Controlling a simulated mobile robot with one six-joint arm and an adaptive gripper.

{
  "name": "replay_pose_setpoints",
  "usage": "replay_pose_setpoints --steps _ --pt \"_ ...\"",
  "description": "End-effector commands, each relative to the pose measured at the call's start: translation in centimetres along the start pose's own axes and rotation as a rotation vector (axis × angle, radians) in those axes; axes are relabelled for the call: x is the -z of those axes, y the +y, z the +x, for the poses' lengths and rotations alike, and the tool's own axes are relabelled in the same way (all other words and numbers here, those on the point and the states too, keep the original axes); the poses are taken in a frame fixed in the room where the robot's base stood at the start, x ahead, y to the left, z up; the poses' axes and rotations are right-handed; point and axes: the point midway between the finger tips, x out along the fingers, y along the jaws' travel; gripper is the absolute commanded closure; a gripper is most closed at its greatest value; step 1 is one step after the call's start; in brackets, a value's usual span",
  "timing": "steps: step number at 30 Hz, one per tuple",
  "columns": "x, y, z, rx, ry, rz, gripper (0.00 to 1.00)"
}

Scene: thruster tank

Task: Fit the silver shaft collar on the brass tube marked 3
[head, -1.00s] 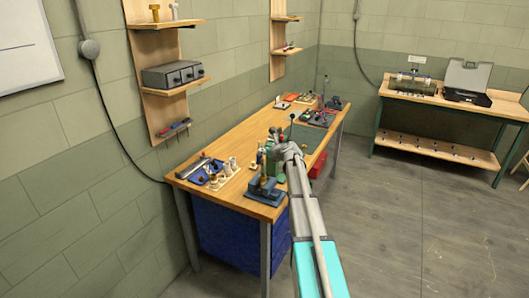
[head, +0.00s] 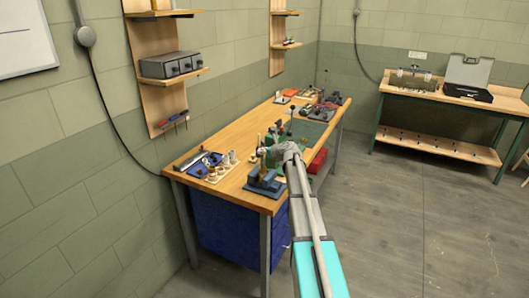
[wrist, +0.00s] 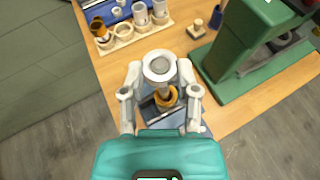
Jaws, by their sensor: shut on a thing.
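My gripper (wrist: 159,72) is shut on the silver shaft collar (wrist: 158,56), a pale ring held flat between the two fingertips. Below it in the wrist view, a brass tube (wrist: 168,98) stands in a blue fixture (wrist: 150,110). The collar overlaps part of the tube in this view; I cannot tell how far above it is, or whether they touch. No number 3 is legible on the tube.
A wooden rack (wrist: 127,40) holds several cylindrical parts at upper left. A green machine (wrist: 235,50) stands close on the right. The workbench (head: 225,193) has a bare front strip.

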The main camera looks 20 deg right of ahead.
Motion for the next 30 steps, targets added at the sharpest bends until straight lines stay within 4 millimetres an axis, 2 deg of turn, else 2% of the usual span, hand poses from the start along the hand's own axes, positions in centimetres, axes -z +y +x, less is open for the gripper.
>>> replay_pose_setpoints --steps 16,17,23,30 --pt "0.45 0.04 0.21 0.0 0.0 0.0 0.92" --pt "0.45 0.04 0.21 0.0 0.0 0.0 0.57" --pt "0.45 0.05 0.21 -0.001 0.0 0.0 0.2" --pt "0.45 0.05 0.21 -0.001 0.0 0.0 0.19"
